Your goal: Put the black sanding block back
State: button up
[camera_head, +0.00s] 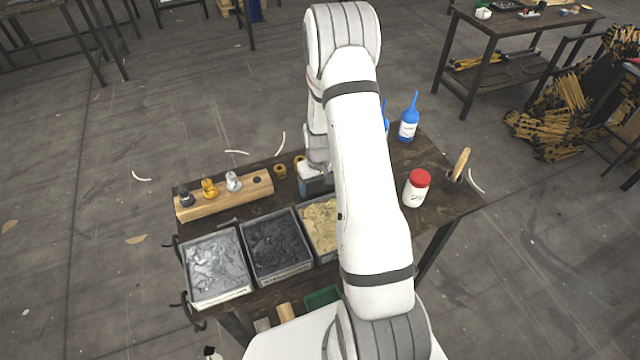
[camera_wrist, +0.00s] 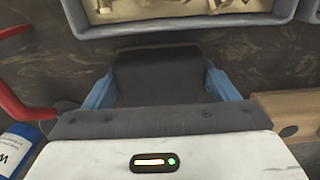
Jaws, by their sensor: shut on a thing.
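My gripper (camera_wrist: 160,92) is shut on the black sanding block (camera_wrist: 155,72), which sits between its two blue fingers in the wrist view. The block is over the dark tabletop (camera_wrist: 265,62), beside the bin of tan pieces; I cannot tell whether it touches the table. In the head view my gripper (camera_head: 316,184) is at the back of the table, right of the wooden peg rack, partly behind my arm. The block cannot be made out there.
The wooden rack (camera_head: 225,196) holds several small parts. Bins with grey (camera_head: 217,268), black (camera_head: 276,246) and tan (camera_head: 320,225) contents line the front. A red-lidded jar (camera_head: 416,188), a blue bottle (camera_head: 409,122) and a brush (camera_head: 459,166) stand on the right.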

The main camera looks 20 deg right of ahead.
aim_at(319, 184)
jog(key=shift+f, duration=0.1)
jog(key=o, duration=0.4)
jog(key=shift+f, duration=0.1)
jog(key=o, duration=0.4)
jog(key=shift+o, duration=0.2)
notch_tip(319, 184, up, 12)
jog(key=b, duration=0.3)
jog(key=s+a+r+t, duration=0.1)
jog(key=s+a+r, duration=0.25)
jog(key=r, duration=0.35)
jog(key=s+a+r+t, duration=0.1)
jog(key=s+a+r, duration=0.1)
jog(key=s+r, duration=0.4)
jog(key=s+a+r, duration=0.2)
jog(key=s+r, duration=0.1)
jog(key=s, duration=0.4)
jog(key=s+a+r+t, duration=0.1)
jog(key=s+a+r, duration=0.2)
jog(key=s, duration=0.4)
jog(key=shift+s+r, duration=0.25)
jog(key=shift+r, duration=0.4)
